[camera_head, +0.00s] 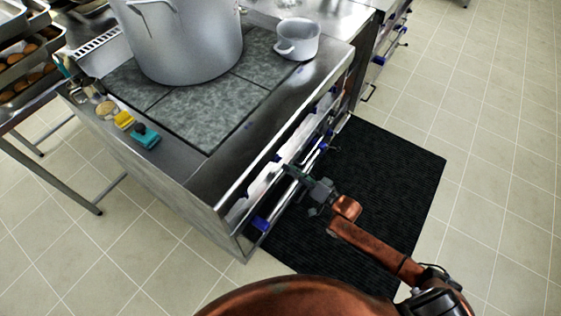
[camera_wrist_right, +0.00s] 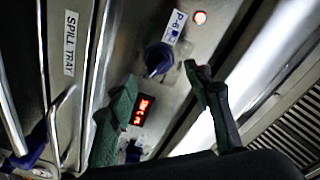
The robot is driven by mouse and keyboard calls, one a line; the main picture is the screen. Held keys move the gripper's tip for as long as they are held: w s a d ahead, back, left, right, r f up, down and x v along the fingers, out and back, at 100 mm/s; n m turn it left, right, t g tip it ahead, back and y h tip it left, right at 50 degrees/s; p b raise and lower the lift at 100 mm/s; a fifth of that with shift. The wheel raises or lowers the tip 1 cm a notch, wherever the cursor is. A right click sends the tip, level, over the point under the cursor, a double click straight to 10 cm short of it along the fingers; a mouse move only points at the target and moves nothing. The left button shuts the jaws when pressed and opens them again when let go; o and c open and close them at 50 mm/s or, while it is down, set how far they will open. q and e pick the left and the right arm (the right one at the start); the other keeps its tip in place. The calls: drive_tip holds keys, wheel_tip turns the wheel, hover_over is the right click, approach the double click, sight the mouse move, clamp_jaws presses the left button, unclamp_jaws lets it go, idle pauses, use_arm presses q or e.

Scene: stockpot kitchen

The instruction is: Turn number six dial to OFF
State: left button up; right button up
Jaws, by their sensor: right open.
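A dark blue dial (camera_wrist_right: 158,59) sits on the metal front panel in the right wrist view. A small white label (camera_wrist_right: 175,27) beside it seems to begin with P; the rest is hard to read. My left gripper is not in view.
A large stockpot (camera_head: 185,45) and a small pot (camera_head: 298,40) stand on the range top (camera_head: 215,110). Other blue knobs (camera_head: 260,223) and a front rail are close to the gripper. A plate marked SPILL TRAY (camera_wrist_right: 70,43) shows. A black mat (camera_head: 390,170) lies in front.

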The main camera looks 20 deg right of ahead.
sight(277, 158)
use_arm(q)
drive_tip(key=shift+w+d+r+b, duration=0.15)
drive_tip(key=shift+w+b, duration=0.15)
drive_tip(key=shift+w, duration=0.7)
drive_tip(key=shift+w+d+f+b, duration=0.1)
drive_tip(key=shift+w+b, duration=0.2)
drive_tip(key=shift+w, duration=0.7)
use_arm(e)
drive_tip(key=shift+x, duration=2.9)
drive_tip(key=shift+c, duration=0.2)
drive_tip(key=shift+d+f, duration=0.1)
drive_tip(key=c, duration=1.1)
